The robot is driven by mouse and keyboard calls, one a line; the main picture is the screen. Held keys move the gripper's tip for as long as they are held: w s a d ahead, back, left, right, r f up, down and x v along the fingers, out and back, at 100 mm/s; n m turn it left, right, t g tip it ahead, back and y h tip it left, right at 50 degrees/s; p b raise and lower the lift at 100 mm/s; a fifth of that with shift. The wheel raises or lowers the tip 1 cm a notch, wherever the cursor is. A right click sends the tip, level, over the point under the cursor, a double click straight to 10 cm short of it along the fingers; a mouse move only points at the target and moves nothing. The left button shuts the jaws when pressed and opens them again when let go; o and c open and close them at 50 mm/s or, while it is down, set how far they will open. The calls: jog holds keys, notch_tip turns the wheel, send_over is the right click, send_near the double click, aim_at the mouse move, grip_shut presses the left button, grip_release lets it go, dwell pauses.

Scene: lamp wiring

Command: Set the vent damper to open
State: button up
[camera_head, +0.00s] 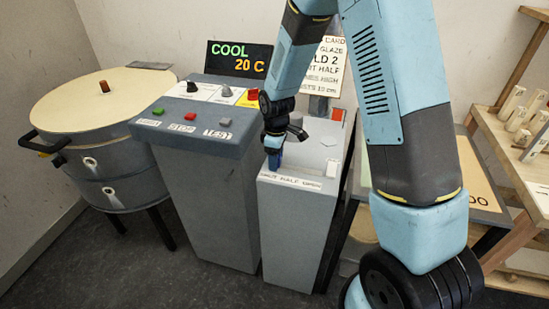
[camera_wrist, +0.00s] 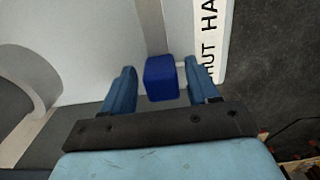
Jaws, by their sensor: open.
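The vent damper is a grey box (camera_head: 290,225) with a white label strip (camera_head: 303,184) reading shut, half, open along its front top edge. Its blue handle (camera_wrist: 162,78) shows in the wrist view, beside the shut end of the label (camera_wrist: 209,40). My gripper (camera_wrist: 160,82) is open, with one blue finger on each side of the handle; a narrow gap shows on each side. In the head view my gripper (camera_head: 274,152) is low over the left end of the box top and partly hides the handle there.
A grey control console (camera_head: 200,180) with buttons and knobs stands just left of the damper box. Its display (camera_head: 238,60) reads COOL 20 C. A round kiln (camera_head: 95,105) is at far left. Wooden shelves (camera_head: 510,150) with small pieces stand at right.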

grip_shut()
dwell(0.6)
